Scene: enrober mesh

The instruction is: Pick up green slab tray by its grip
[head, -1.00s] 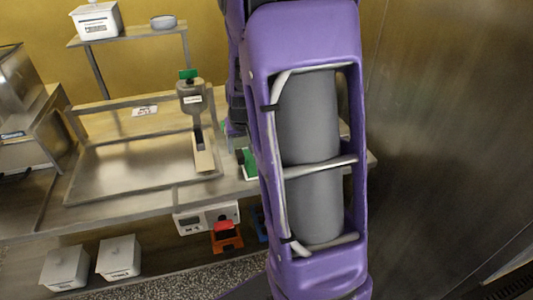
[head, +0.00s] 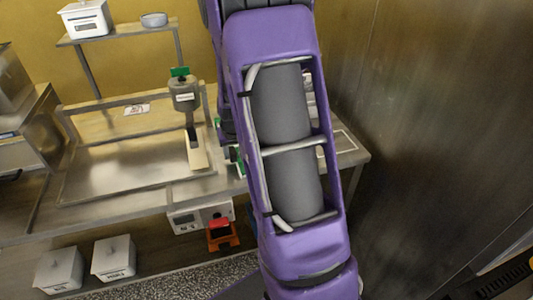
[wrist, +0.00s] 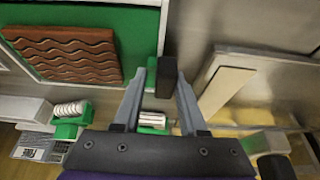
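The green slab tray (wrist: 135,22) lies at the upper left of the wrist view, with a brown wavy slab (wrist: 70,52) on it. A dark block (wrist: 167,74), which looks like its grip, sits by a green tab at the tray's right edge. My gripper (wrist: 160,82) is open, its two grey fingers pointing towards the dark block. The block shows between or just beyond the fingertips; I cannot tell whether they touch it. In the head view my purple arm hides most of the tray and the gripper.
A green holder with a white ribbed roll (wrist: 70,112) stands left of the fingers. Another green and white piece (wrist: 152,120) shows between them. A pale flat bar (wrist: 226,90) lies on a metal tray to the right. In the head view a metal wall (head: 440,120) rises right of the bench.

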